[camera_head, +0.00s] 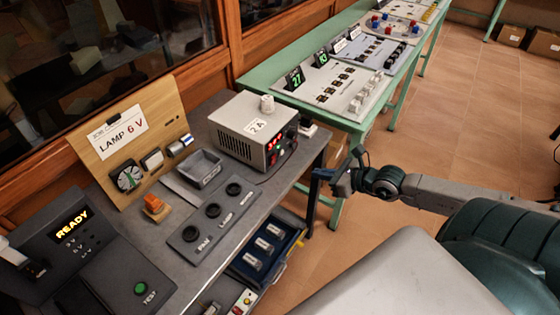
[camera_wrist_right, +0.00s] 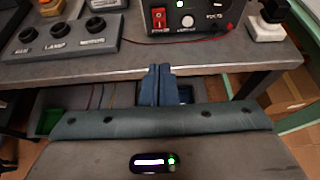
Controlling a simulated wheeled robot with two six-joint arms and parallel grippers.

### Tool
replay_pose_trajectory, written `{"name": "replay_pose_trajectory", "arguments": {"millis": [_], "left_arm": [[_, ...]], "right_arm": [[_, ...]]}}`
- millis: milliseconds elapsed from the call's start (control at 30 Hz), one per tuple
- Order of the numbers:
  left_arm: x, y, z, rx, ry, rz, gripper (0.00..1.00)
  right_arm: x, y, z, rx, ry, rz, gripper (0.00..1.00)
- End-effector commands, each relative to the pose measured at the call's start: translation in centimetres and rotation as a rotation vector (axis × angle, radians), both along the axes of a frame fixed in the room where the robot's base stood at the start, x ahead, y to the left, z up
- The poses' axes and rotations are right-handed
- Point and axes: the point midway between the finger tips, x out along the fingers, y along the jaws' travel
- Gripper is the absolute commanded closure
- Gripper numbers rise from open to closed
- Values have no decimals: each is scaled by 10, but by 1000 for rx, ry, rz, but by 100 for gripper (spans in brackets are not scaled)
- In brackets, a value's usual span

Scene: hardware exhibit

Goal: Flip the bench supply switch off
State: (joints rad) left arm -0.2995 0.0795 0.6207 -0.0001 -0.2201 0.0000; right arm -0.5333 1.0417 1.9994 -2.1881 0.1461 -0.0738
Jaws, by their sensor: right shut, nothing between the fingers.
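The bench supply (camera_head: 240,128) is a light grey box with a red lit display, standing at the right end of the dark workbench. Its front panel shows at the top of the right wrist view, with a red rocker switch (camera_wrist_right: 159,20), a lit green light and a white knob. I cannot tell which way the rocker is pressed. My right gripper (camera_head: 319,174) is shut and empty, in front of the bench edge and apart from the supply. Its fingertips (camera_wrist_right: 160,72) show below the switch in the wrist view. My left gripper is not in view.
A panel with several black sockets (camera_head: 213,210) lies left of the supply. A white-based black part (camera_wrist_right: 266,28) stands to its right. A blue drawer (camera_head: 266,246) is under the bench edge. A green table (camera_head: 347,121) with exhibits stands behind.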

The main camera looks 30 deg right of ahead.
Motion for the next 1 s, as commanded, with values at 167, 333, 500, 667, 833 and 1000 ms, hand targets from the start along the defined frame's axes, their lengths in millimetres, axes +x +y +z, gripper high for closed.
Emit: {"name": "replay_pose_trajectory", "arguments": {"millis": [167, 333, 500, 667, 833, 1000], "left_arm": [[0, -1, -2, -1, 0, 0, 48], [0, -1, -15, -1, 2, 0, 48], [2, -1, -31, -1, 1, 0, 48], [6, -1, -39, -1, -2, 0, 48], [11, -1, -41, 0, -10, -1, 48], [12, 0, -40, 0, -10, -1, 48]], "right_arm": [[1, 0, -1, 2, 0, -2, 100], [11, 4, -9, 5, -4, -6, 100], [30, 11, -18, 7, -5, -7, 100], [48, 19, -25, 9, -4, -6, 100], [67, 27, -33, 9, -3, -4, 100], [85, 35, -41, 8, -2, -5, 100]]}}
